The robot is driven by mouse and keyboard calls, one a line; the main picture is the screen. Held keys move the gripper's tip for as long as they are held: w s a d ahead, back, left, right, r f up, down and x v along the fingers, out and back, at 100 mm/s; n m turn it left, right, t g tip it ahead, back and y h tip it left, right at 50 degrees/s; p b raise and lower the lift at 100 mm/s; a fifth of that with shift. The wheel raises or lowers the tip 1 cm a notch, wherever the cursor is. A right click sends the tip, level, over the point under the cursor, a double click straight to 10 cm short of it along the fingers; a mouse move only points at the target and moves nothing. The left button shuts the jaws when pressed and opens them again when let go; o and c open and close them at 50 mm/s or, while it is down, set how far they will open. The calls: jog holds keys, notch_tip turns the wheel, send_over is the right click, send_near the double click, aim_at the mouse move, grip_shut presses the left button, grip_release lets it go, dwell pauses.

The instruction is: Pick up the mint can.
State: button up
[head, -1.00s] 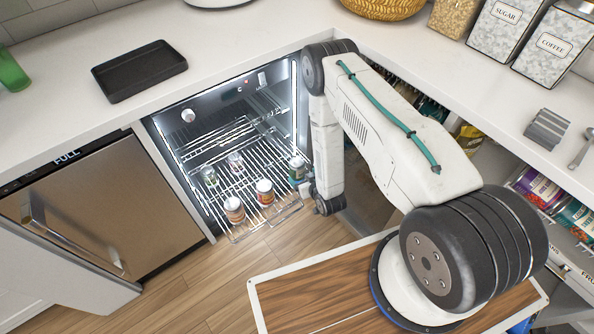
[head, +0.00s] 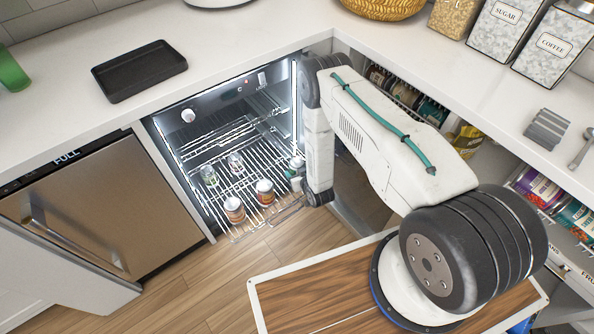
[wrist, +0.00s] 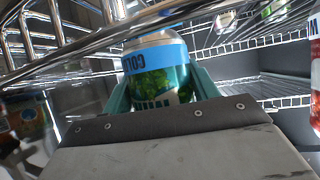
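The mint can (wrist: 158,75) has a pale lid, a blue band with upside-down lettering and green leaves below it. In the wrist view it stands between the two teal fingers of my gripper (wrist: 160,90), one on each side. I cannot tell whether the fingers press on it. In the head view the can (head: 297,163) is at the right end of the pulled-out fridge rack (head: 240,168), with my gripper (head: 296,180) at its near side, partly hiding it.
Several other cans stand on the rack, including two with orange-brown labels (head: 234,210) (head: 265,192) to the left. Rack wires (wrist: 60,50) cross close to the can. The fridge's right wall and open door are close to my arm. A black tray (head: 139,70) lies on the counter.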

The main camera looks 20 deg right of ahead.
jog(key=c, duration=0.3)
